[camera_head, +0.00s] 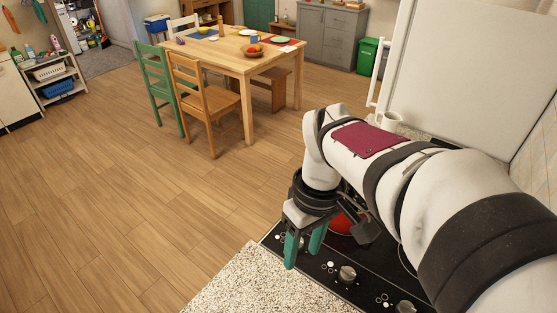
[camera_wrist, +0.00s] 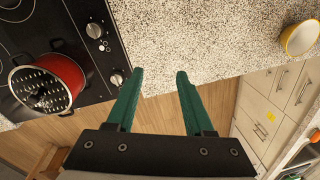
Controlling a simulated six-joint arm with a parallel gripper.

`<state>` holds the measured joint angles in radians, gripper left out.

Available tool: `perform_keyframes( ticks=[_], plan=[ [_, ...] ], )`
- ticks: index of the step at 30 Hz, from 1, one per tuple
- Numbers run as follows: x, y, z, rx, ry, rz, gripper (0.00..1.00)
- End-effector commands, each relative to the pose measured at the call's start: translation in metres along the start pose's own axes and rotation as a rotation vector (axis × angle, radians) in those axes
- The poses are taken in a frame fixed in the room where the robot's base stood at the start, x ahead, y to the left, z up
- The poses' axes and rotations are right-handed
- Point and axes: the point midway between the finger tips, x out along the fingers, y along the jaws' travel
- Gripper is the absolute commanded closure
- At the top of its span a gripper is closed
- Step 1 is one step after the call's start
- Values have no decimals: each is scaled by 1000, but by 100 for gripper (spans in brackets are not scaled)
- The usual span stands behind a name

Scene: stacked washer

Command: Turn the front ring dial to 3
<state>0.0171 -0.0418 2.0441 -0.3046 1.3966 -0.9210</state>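The black cooktop (camera_head: 325,284) carries a front row of round silver dials. One dial (camera_head: 347,273) shows clearly in the head view and another (camera_head: 405,307) is cut by the bottom edge. In the wrist view, one dial (camera_wrist: 94,30) stands clear and an end dial (camera_wrist: 117,78) lies just beside my left finger. I cannot tell which dial is the front ring's, nor read any setting. My gripper (camera_head: 302,261) has two teal fingers spread apart, with nothing between them. In the wrist view, my gripper (camera_wrist: 160,72) points over the speckled counter beside the cooktop.
A red pot (camera_wrist: 68,72) with a perforated top sits on the cooktop; my arm partly hides it in the head view. Speckled counter (camera_head: 250,287) borders the cooktop.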

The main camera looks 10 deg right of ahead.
Motion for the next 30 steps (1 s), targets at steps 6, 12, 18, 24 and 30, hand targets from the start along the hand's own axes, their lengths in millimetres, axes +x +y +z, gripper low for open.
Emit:
perform_keyframes(
  ticks=[6,12,18,24,30],
  plan=[
    [46,92,-119,-963,-78,25,20],
    [76,119,-148,-1290,-108,23,20],
    [120,122,-145,-1298,-110,18,20],
    [180,126,-140,-1297,-109,19,20],
    [217,129,-139,-1295,-107,22,20]
  ],
)
